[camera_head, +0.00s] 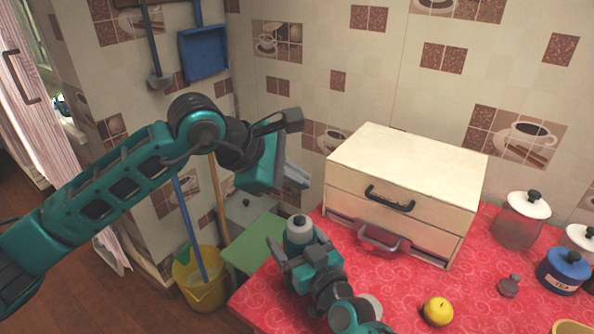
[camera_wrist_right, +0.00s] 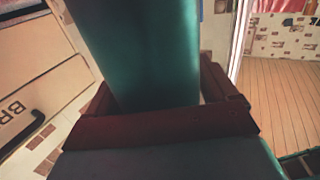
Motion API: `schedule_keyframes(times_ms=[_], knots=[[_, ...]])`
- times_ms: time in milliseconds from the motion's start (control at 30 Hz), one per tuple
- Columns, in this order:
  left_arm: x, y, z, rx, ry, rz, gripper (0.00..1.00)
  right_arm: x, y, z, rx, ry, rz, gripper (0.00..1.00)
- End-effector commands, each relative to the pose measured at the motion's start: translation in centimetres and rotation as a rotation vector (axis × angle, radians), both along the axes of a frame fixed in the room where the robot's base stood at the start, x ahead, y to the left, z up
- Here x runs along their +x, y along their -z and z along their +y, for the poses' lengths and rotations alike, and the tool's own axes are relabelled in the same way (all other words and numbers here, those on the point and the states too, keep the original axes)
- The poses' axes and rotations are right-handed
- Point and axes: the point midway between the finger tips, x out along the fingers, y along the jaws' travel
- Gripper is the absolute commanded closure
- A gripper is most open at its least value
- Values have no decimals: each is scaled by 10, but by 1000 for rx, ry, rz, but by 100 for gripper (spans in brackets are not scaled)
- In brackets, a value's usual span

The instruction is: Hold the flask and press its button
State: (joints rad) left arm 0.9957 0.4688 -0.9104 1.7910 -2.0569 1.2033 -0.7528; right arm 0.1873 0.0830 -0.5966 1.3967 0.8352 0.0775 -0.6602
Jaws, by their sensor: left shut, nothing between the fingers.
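The flask is a teal cylinder with a grey cap (camera_head: 299,229) and looks roughly upright at the counter's left end. Its smooth teal body (camera_wrist_right: 140,50) fills the middle of the right wrist view. My right gripper (camera_head: 300,254) is shut around the flask body below the cap; its dark red finger pads show on the body in the wrist view. A small lighter button seems to sit on the cap's top. My left gripper (camera_head: 299,178) is shut and empty, above the flask and apart from it. I cannot tell whether the flask's base touches the counter.
A cream drawer box (camera_head: 405,175) stands behind and right of the flask. A yellow fruit (camera_head: 437,311), a glass jar (camera_head: 520,222) and a blue jar (camera_head: 563,271) are farther right on the red oilcloth (camera_head: 400,275). A yellow bucket (camera_head: 203,290) stands on the floor, left.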

Motion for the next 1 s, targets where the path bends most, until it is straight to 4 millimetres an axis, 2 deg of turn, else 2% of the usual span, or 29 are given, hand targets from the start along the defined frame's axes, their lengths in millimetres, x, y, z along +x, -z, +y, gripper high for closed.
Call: schedule_keyframes(times_ms=[33, 133, 467, 633, 1000], knots=[[0, 0, 0, 0, 0, 0, 100, 0, 0, 0, 0, 0, 0, 9], [0, 0, 0, 0, 0, 0, 100, 0, 0, 0, 0, 0, -1, 0], [0, 0, 0, 0, 0, 0, 100, -5, 0, -3, 0, 0, 0, 0], [0, 0, 0, 0, 0, 0, 100, -25, 1, -15, 0, 1, 1, 0], [0, 0, 0, 0, 0, 0, 100, -88, 0, -50, -2, -1, 1, 0]])
